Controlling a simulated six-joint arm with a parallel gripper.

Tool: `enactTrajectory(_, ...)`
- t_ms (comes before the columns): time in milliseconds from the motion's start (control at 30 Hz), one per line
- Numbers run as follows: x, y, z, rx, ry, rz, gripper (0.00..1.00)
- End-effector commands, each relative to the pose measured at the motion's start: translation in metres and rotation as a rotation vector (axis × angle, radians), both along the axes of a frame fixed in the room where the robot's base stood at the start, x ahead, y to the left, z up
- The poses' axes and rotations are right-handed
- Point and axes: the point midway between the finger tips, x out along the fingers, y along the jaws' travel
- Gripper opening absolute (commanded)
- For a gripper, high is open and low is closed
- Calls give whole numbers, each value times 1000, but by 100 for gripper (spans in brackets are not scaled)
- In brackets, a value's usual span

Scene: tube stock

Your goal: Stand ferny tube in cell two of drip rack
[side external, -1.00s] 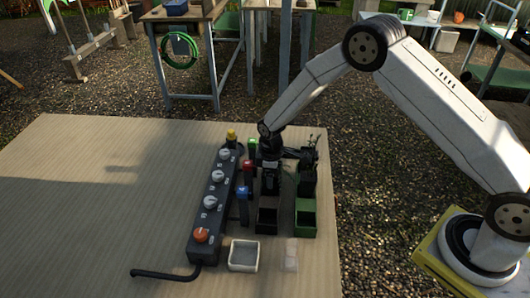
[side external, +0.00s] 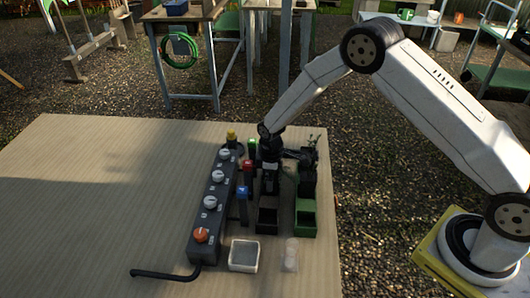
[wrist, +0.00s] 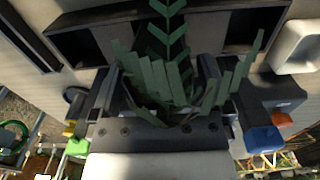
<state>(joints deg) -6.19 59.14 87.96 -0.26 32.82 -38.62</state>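The ferny tube shows as green fronds (wrist: 165,75) between my gripper's fingers in the wrist view. My gripper (side external: 270,187) appears shut on it, though the fronds hide the tube body and the contact. The black drip rack (side external: 267,209) runs away under my gripper. In the wrist view the rack (wrist: 95,18) shows a dark opening on each side of the fronds, and the fronds cover its middle. My gripper is low over the rack's middle. How deep the tube sits is hidden.
A dark power strip (side external: 205,205) with knobs lies left of the rack, with coloured-topped posts (side external: 243,192) between. A white dish (side external: 244,256) and a pale clear object (side external: 290,255) are in front. The table's left is clear.

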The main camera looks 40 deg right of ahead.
Motion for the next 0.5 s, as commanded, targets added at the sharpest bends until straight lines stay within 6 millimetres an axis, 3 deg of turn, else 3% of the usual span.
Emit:
enactTrajectory(267,1,0,9,0,-1,0,100)
enactTrajectory(500,1,0,34,0,-3,0,100)
